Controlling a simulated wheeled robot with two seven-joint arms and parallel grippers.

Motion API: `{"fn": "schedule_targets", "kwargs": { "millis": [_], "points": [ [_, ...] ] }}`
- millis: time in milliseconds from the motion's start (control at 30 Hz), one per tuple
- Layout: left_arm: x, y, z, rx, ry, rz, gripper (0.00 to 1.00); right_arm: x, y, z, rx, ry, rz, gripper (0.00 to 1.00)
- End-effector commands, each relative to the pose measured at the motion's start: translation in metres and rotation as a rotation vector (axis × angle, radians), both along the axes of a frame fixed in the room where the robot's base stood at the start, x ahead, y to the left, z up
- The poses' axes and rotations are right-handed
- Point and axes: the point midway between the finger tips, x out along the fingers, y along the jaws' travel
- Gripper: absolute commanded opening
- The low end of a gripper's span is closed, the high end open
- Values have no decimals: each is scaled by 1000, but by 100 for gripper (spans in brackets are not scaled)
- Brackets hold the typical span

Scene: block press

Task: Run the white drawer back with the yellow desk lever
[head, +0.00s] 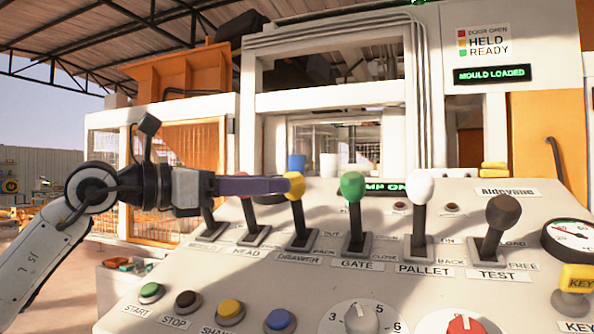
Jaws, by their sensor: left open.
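The yellow desk lever (295,212) stands on the sloping desk above a label that seems to read DRAWER. It has a yellow knob and a black stem and looks nearly upright. My left gripper (284,186) reaches in from the left, level with the knob. Its fingers are open, and their tips overlap the knob's left side in the picture. I cannot tell whether they touch it. I cannot make out the white drawer for certain in the press behind the desk. My right gripper is not in view.
A green lever (353,187), a white lever (420,190) and a dark lever (502,212) stand to the right. A red lever (252,222) is partly hidden behind my left gripper. Buttons (229,310) and dials line the desk's front. A display (492,74) reads MOULD LOADED.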

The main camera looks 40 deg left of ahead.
Motion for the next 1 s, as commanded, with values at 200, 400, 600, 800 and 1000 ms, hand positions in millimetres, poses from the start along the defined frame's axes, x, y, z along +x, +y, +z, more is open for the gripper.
{"fn": "schedule_targets", "kwargs": {
  "millis": [200, 400, 600, 800, 1000],
  "points": [
    [37, -18, 6, -4, -1, -7, 50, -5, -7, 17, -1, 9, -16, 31],
    [56, -24, 2, -3, -2, -4, 50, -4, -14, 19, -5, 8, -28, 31],
    [59, -25, 0, -2, -1, -3, 50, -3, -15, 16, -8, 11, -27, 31],
    [59, -25, 0, -2, -1, -4, 40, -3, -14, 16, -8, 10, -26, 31],
    [59, -25, 0, -1, 0, -4, 6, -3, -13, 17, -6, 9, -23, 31]
  ]
}}
